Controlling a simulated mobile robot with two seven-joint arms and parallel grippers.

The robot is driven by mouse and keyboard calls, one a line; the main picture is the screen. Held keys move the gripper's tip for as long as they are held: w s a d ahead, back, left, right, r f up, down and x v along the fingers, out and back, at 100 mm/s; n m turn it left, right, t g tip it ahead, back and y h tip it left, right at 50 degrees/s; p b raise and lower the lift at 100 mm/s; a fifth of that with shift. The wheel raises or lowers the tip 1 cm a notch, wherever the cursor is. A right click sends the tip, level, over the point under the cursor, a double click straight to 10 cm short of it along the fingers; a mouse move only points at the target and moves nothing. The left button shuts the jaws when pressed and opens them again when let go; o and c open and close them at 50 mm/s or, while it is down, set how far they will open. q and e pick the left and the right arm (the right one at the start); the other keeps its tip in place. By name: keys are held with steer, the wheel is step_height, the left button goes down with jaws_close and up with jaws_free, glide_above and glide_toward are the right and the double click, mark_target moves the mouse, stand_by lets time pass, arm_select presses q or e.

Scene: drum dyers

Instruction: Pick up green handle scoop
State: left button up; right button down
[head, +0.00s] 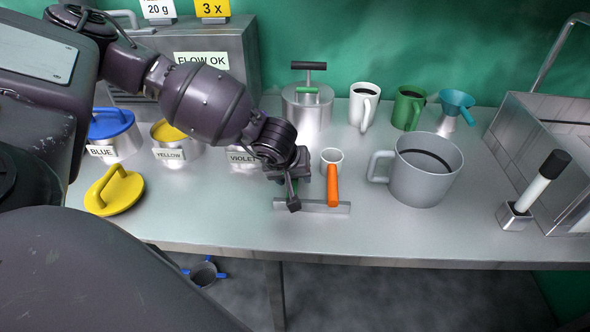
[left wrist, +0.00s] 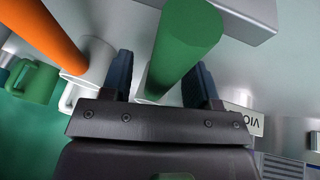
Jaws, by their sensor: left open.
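The scoop's thick green handle (left wrist: 187,40) shows in the left wrist view, running between the two fingers of my left gripper (left wrist: 161,70). The fingers are open, one on each side of the handle, and I see a gap on the left side. In the head view my left gripper (head: 293,190) is above the table by a narrow grey bar (head: 342,208). It hides most of the green-handled scoop there. An orange-handled scoop (head: 332,187) with a small white cup is just to its right; its orange handle also shows in the left wrist view (left wrist: 40,40). My right gripper is not in view.
A large grey mug (head: 425,190) stands to the right, a violet-labelled pot (head: 242,157) to the left. Behind are a silver pot with a green handle (head: 306,110), a white mug (head: 363,105) and a green mug (head: 407,107). The front table strip (head: 400,235) is clear.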

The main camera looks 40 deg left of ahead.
arm_select(q)
steer(key=shift+f, duration=0.25)
steer(key=shift+c, duration=0.5)
jaws_close()
